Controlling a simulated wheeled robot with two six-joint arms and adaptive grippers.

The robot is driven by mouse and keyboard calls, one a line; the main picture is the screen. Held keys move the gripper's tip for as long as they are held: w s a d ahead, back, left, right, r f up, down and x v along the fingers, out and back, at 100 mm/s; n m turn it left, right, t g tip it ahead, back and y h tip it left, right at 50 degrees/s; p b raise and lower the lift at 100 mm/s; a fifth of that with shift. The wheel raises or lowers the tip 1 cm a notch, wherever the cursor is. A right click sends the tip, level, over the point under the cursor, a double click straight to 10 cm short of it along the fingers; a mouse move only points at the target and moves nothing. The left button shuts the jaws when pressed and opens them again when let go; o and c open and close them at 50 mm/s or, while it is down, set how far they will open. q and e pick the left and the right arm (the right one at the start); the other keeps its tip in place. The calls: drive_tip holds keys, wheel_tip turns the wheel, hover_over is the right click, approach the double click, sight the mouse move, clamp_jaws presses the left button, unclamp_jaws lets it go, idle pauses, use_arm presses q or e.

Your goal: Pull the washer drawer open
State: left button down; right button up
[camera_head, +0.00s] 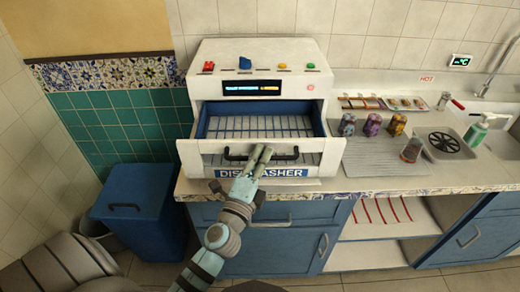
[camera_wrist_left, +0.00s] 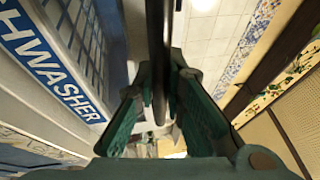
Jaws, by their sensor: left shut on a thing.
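The white washer (camera_head: 254,56) stands on the counter with a lit display and coloured knobs. Its drawer (camera_head: 205,150) is pulled out towards me, and the blue inside with a wire rack shows. The drawer's dark bar handle (camera_head: 285,156) runs across its front panel. My left gripper (camera_head: 261,154) is shut on the handle near its middle and hides part of it. In the left wrist view, the handle (camera_wrist_left: 158,40) runs between the green fingers of my left gripper (camera_wrist_left: 160,95). My right gripper is in neither view.
Several patterned cups (camera_head: 372,125) and a glass (camera_head: 411,150) stand on the counter at right, near a sink (camera_head: 504,140) and a soap bottle (camera_head: 476,132). A blue bin (camera_head: 140,205) stands on the floor at left. Blue cabinets (camera_head: 275,243) are below the counter.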

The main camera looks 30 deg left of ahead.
use_arm(q)
drive_tip(key=shift+s+d, duration=0.1)
drive_tip(key=c, duration=1.7)
unclamp_jaws()
drive_tip(key=shift+o, duration=0.2)
drive_tip(key=v, duration=1.2)
